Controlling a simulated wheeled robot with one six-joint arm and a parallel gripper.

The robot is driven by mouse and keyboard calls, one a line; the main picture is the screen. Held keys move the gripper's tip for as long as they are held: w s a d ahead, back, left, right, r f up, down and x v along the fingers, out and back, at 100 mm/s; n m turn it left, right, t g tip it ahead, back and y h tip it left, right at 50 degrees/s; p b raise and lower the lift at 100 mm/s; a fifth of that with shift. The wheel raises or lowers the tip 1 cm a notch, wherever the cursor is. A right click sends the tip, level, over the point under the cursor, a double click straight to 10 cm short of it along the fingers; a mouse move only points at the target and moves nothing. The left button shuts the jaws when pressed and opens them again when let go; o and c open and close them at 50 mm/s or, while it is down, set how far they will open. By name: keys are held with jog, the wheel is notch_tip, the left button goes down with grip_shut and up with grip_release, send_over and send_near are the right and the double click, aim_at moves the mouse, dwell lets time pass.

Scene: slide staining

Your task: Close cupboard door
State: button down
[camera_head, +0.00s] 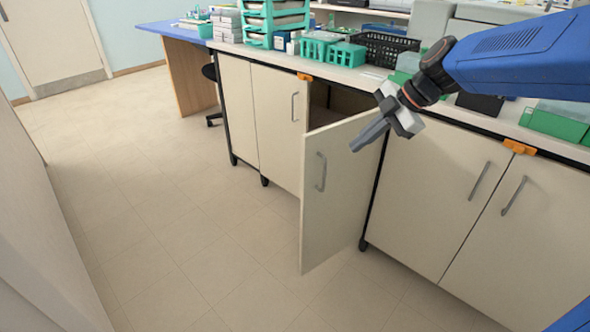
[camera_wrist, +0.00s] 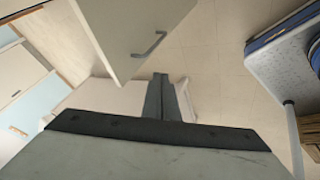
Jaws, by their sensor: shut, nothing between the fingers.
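The cupboard door (camera_head: 335,190) is a cream panel that stands open, swung out from the cupboard into the aisle. In the wrist view a cream door panel (camera_wrist: 125,25) with a bar handle (camera_wrist: 149,45) lies beyond and left of my shut fingers (camera_wrist: 162,78). The dark cupboard opening (camera_head: 342,101) shows behind the door.
Shut cupboard doors (camera_head: 432,190) stand to the right, and another shut door (camera_head: 281,125) to the left. The worktop (camera_head: 345,72) above carries green racks (camera_head: 320,46) and a black basket (camera_head: 385,47). The tiled floor (camera_head: 170,200) left of the open door is clear.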

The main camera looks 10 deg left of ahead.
aim_at(316, 156)
jog(key=shift+n, duration=0.7)
jog(key=shift+w+a+f, duration=0.65)
jog(key=shift+a+f, duration=0.65)
jog(key=shift+a, duration=0.5)
jog(key=shift+w+a+f, duration=0.7)
jog(key=shift+a+f, duration=0.65)
jog(key=shift+a, duration=0.5)
jog(key=shift+w+a+f, duration=0.65)
jog(key=shift+a+f, duration=0.65)
jog(key=shift+a, duration=0.5)
